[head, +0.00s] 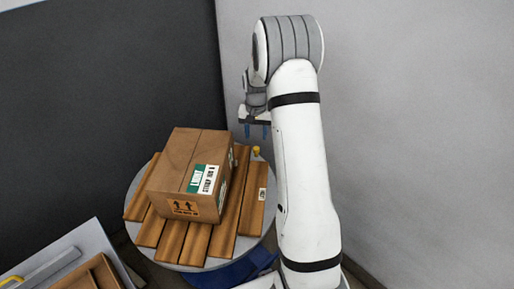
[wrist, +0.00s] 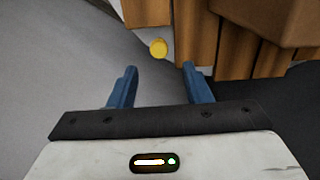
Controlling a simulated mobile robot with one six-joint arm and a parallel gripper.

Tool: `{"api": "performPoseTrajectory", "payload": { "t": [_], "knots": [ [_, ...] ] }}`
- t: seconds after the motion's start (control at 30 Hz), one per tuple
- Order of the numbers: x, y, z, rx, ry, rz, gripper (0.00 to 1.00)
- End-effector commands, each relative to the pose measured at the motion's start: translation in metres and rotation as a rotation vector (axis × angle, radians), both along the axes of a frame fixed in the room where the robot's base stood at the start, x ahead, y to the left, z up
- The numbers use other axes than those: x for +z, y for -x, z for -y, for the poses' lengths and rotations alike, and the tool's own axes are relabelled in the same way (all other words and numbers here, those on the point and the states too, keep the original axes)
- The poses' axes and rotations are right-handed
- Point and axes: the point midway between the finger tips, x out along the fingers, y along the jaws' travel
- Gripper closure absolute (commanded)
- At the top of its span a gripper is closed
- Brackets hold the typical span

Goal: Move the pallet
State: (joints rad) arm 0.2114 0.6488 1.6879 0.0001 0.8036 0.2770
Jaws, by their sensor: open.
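A wooden slatted pallet (head: 225,235) lies on a round grey table top (head: 135,208) in the head view. A cardboard box (head: 188,172) with a green and white label sits on the pallet. My gripper (head: 256,132) is above the far right edge of the table, with its blue fingers pointing down. In the wrist view my gripper (wrist: 159,82) is open and empty. A small yellow knob (wrist: 158,48) shows just beyond the fingertips, beside the pallet's slats (wrist: 232,45). The knob also shows in the head view (head: 256,151). The box (wrist: 275,18) is partly in the wrist view.
A grey surface (head: 92,240) with a wooden tray (head: 95,274) stands at the lower left, with a yellow-marked item beside it. A dark wall (head: 100,80) is behind on the left and a light grey wall (head: 430,120) on the right. A blue base shows under the table.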

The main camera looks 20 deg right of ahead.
Motion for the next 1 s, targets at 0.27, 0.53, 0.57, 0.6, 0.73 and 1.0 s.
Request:
{"api": "performPoseTrajectory", "payload": {
  "t": [0.27, 0.53, 0.57, 0.6, 0.73, 1.0],
  "knots": [
    [-0.047, 0.001, -0.001, 0.002, -0.001, -0.003, 0.56],
    [-0.062, 0.001, -0.001, 0.003, 0.000, -0.001, 0.56],
    [-0.062, 0.001, -0.001, 0.003, 0.000, -0.001, 0.56],
    [-0.062, 0.001, -0.001, 0.003, 0.000, -0.001, 0.56],
    [-0.062, 0.001, -0.002, 0.003, 0.000, -0.001, 0.56],
    [-0.061, 0.001, -0.002, 0.004, 0.000, -0.001, 0.78]
  ]
}}
